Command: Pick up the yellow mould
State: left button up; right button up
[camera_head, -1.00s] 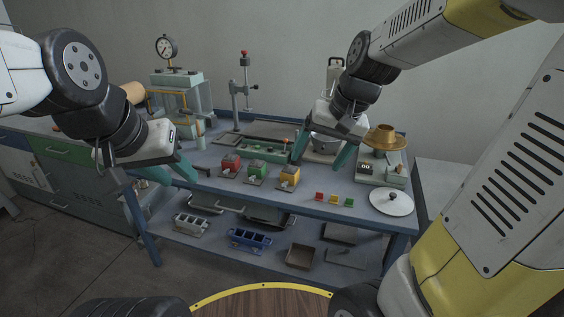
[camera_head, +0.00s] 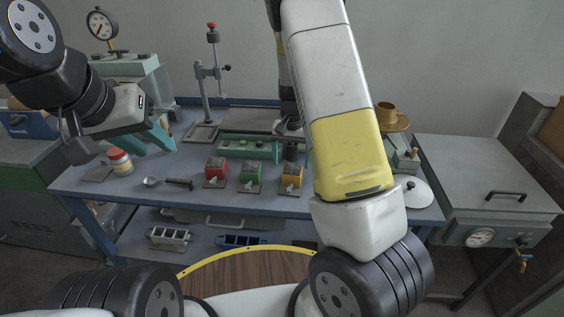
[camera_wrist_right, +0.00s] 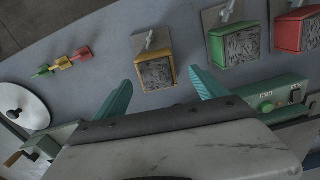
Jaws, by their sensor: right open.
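The yellow mould (camera_head: 291,176) stands on the blue bench, at the right end of a row with the green mould (camera_head: 251,174) and the red mould (camera_head: 215,170). In the right wrist view the yellow mould (camera_wrist_right: 155,73) shows its grey, textured filling, with a metal plate and clamp beside it. My right gripper (camera_wrist_right: 160,83) is open, its teal fingertips spread to either side of the mould in that view; I cannot tell the height gap. In the head view my right arm hides most of this gripper. My left gripper (camera_head: 155,149) is open and empty over the bench's left part.
A green-grey control box (camera_head: 247,148) stands behind the moulds. A ladle (camera_head: 151,181) and a red-lidded jar (camera_head: 120,162) are at the left.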

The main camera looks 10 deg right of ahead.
aim_at(292, 172)
jog(key=f, duration=0.5)
jog(key=shift+s+d+f, duration=0.15)
jog(key=shift+s+f, duration=0.05)
jog(key=shift+s, duration=0.2)
jog(key=shift+c, duration=0.2)
jog(key=shift+r, duration=0.1)
grip_shut()
